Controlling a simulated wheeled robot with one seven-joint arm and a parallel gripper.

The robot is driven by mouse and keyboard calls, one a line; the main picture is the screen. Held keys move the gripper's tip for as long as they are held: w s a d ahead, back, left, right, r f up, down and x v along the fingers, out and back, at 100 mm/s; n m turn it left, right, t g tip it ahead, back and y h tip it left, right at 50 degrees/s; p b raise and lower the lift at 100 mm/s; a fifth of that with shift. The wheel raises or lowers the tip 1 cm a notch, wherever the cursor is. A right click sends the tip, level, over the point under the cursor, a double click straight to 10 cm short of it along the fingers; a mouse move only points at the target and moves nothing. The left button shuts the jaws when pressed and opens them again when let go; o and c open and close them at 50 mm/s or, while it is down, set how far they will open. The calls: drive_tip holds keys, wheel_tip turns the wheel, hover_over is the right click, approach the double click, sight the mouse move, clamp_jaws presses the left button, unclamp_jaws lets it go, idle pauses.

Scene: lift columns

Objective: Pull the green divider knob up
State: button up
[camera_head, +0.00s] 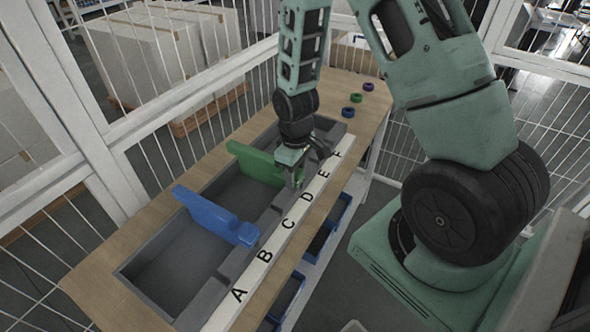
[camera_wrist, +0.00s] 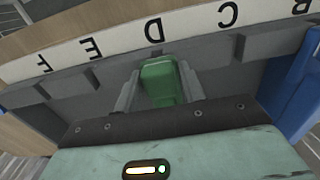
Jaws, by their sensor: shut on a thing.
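The green divider (camera_head: 256,164) stands across the grey trough in the table, with its knob end at the lettered strip side. My gripper (camera_head: 294,180) is at that knob end, near the letter D. In the wrist view the green knob (camera_wrist: 160,80) sits between the two fingers of my gripper (camera_wrist: 161,92), which are shut on it. In the head view my gripper hides most of the knob. I cannot tell whether the divider is raised from its slot.
A blue divider (camera_head: 212,215) crosses the trough nearer the camera; it also shows at the right of the wrist view (camera_wrist: 290,92). A white strip (camera_head: 274,246) lettered A to F runs along the trough. Small rings (camera_head: 348,112) lie at the table's far end. White mesh fencing surrounds the table.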

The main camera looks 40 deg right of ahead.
drive_tip(key=shift+r, duration=0.2)
drive_tip(key=shift+w+r+p, duration=0.1)
drive_tip(key=shift+r+p, duration=0.4)
drive_tip(key=shift+r, duration=0.2)
drive_tip(key=shift+c, duration=0.8)
drive_tip(key=shift+r+p, duration=0.2)
drive_tip(key=shift+p, duration=0.1)
drive_tip(key=shift+r, duration=0.3)
drive_tip(key=o, duration=0.8)
